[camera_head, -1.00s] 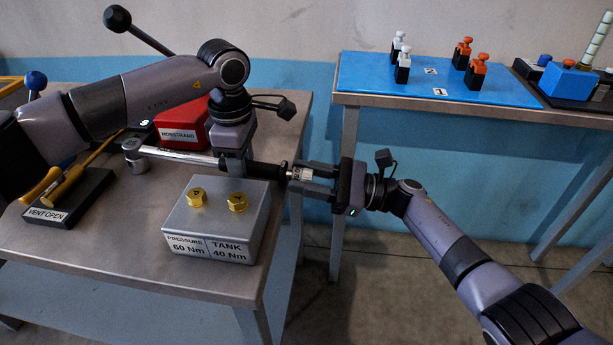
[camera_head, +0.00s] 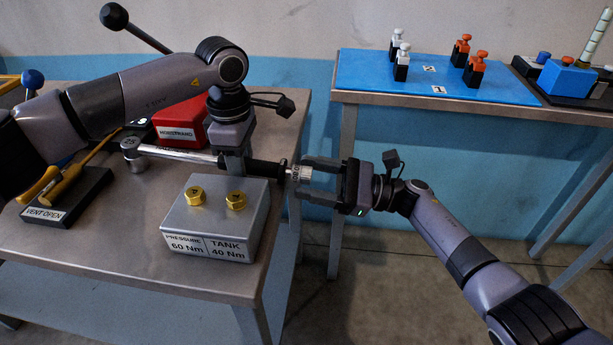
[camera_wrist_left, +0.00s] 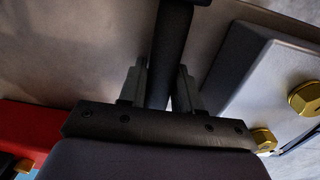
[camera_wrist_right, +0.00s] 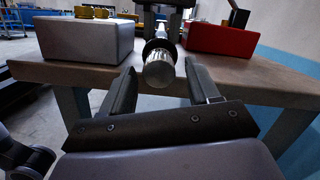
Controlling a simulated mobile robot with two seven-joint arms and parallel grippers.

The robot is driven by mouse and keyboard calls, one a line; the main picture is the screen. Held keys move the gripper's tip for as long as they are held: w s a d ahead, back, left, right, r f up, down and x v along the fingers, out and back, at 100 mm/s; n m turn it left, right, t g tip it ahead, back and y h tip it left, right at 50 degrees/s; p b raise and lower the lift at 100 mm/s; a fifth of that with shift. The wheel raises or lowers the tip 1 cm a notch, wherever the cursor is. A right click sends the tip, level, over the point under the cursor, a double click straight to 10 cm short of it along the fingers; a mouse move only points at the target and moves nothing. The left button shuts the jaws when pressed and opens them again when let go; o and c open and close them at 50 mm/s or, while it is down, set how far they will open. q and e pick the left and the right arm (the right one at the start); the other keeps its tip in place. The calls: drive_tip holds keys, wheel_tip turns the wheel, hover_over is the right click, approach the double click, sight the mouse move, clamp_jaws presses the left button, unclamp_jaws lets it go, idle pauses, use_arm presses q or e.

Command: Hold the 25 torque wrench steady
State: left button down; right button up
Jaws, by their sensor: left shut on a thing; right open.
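The torque wrench (camera_head: 178,154) lies level above the left table, its ratchet head at the left and its black handle ending in a silver, marked knob (camera_head: 302,173) at the right. My left gripper (camera_head: 236,168) is shut on the wrench near its handle; the dark bar also runs between its fingers in the left wrist view (camera_wrist_left: 170,60). My right gripper (camera_head: 318,180) is open at the knob end. In the right wrist view the knob (camera_wrist_right: 159,68) sits between and just beyond the open fingers, apart from both. The number on the knob is too small to read surely.
A grey block (camera_head: 215,222) with two brass fittings, labelled PRESSURE 60 Nm and TANK 40 Nm, stands just in front of the wrench. A red box (camera_head: 181,122) is behind it. A VENT OPEN stand (camera_head: 65,203) is at left. A blue mat (camera_head: 430,80) lies on the far table.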

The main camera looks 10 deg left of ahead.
drive_tip(key=d+f, duration=0.2)
drive_tip(key=d, duration=0.8)
drive_tip(key=shift+w+d, duration=0.15)
drive_tip(key=shift+d, duration=0.05)
use_arm(q)
drive_tip(key=c, duration=0.7)
unclamp_jaws()
drive_tip(key=shift+r, duration=0.1)
